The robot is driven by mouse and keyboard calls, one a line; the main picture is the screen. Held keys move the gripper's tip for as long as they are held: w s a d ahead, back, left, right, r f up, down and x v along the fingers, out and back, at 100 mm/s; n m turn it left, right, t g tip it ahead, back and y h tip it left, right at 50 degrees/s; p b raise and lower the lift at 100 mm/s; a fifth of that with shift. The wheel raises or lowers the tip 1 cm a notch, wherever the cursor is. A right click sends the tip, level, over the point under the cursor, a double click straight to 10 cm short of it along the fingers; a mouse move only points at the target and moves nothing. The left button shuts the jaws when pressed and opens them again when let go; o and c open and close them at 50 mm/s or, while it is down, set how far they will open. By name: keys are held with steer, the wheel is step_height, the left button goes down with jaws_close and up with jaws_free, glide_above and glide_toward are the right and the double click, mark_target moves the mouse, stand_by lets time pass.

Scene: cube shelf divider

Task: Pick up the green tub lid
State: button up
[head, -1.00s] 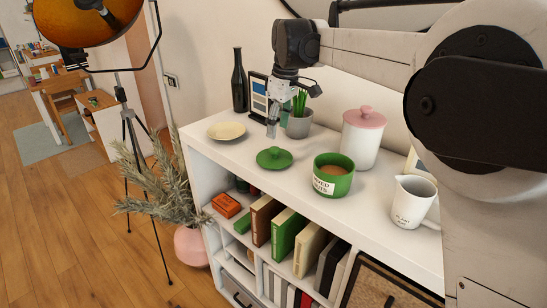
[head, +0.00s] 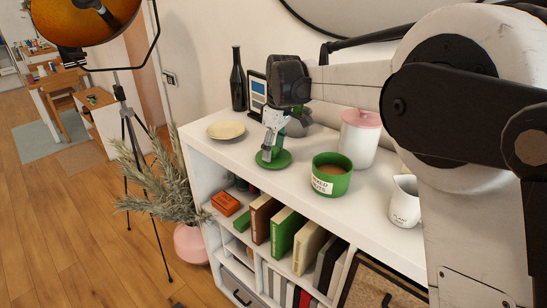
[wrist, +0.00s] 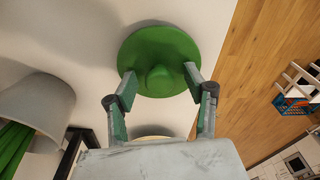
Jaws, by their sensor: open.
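The green tub lid (head: 282,161) lies flat on the white shelf top, with its round knob facing up. It also shows in the wrist view (wrist: 158,48), where the knob sits between my two fingertips. My gripper (head: 267,157) is open and low over the lid, its fingers hiding part of it in the head view. In the wrist view my gripper (wrist: 160,82) has a finger to each side of the knob, and the fingertips overlap the lid's near rim. I cannot tell whether they touch it. The green tub (head: 332,175) with a white label stands open to the right of the lid.
A cream plate (head: 226,130) lies to the left on the shelf top (head: 215,152). A grey plant pot (wrist: 38,105) stands close to my gripper. A white canister with a pink lid (head: 360,138) and a white jug (head: 404,205) stand to the right. A dark bottle (head: 239,80) stands at the back.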

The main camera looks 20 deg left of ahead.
jaws_close()
steer(key=shift+r, duration=0.15)
